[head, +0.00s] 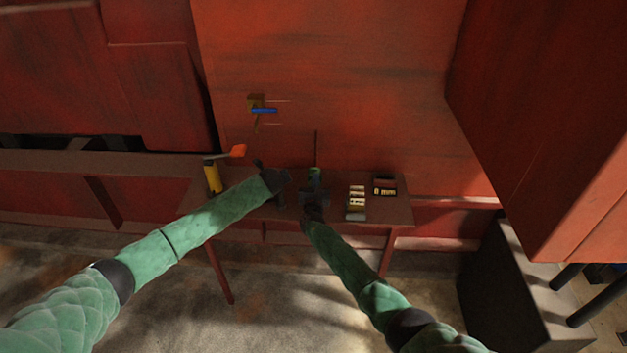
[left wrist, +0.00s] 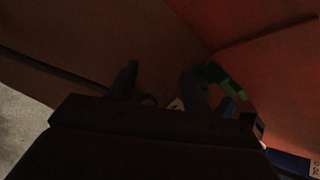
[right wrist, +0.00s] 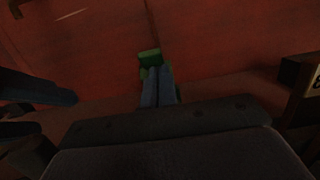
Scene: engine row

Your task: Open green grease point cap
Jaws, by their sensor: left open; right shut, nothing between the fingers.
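The green grease point (head: 315,173) stands at the back of the table, against the red wall, near the middle of the head view. In the right wrist view, its green cap (right wrist: 149,56) shows just beyond my fingertips. My right gripper (head: 314,194) is shut and empty, directly in front of the grease point; its closed fingers (right wrist: 158,72) overlap the lower green part, and I cannot tell whether they touch. My left gripper (head: 284,180) is open and empty, left of the grease point. Part of a green thing (left wrist: 213,73) shows behind its right finger in the dark left wrist view.
Right of the grease point are a pale-labelled strip (head: 356,203) and a dark box (head: 384,186). A blue-handled fitting (head: 264,110) is on the wall. The red table (head: 390,214) has little free room.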

